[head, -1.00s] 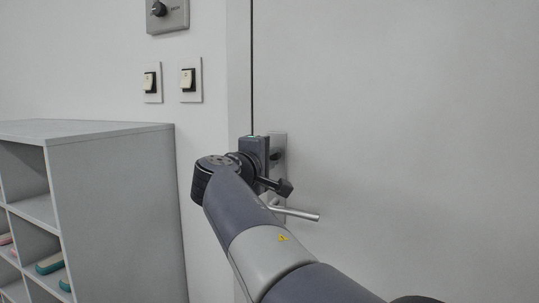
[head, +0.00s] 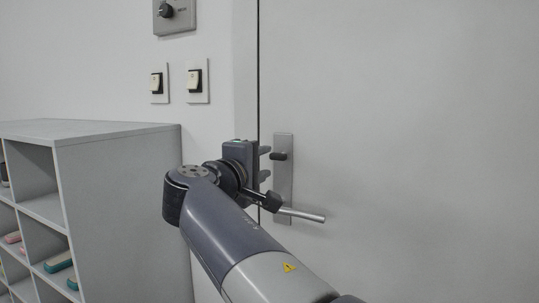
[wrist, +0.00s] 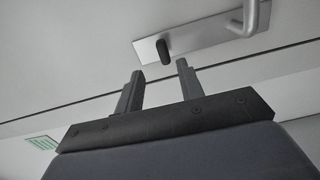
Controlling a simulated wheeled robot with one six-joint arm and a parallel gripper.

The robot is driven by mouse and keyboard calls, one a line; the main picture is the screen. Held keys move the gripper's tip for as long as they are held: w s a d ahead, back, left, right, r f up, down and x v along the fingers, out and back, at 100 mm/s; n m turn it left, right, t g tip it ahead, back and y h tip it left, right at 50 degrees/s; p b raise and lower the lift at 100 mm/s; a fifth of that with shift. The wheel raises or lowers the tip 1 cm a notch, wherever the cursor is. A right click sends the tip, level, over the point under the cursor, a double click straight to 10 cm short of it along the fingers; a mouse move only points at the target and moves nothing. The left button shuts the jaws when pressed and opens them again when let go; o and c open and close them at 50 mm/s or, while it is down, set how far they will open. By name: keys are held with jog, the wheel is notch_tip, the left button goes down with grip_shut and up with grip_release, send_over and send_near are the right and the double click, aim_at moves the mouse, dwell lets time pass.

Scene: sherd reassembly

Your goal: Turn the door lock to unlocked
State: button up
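The door lock's dark thumb-turn (head: 278,156) sits near the top of a metal plate (head: 284,180) on the door. It lies crosswise to the plate, horizontal in the head view. The thumb-turn (wrist: 163,49) also shows in the wrist view, beyond the fingertips. My gripper (head: 265,163) is just left of the plate, its fingers apart one above the other. In the wrist view my gripper (wrist: 160,69) is open and empty, and the thumb-turn lies ahead of the gap, apart from both fingers.
A lever handle (head: 303,214) sticks out to the right low on the plate, partly behind my arm. A grey cubby shelf (head: 120,190) stands at the left. Two light switches (head: 195,80) and a rotary knob panel (head: 174,14) are on the wall. The door's right side is clear.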

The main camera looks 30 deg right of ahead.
aim_at(278, 157)
jog(key=shift+v, duration=2)
jog(key=shift+d, duration=0.15)
jog(key=x, duration=1.1)
jog(key=shift+f+b, duration=0.1)
jog(key=shift+b, duration=0.2)
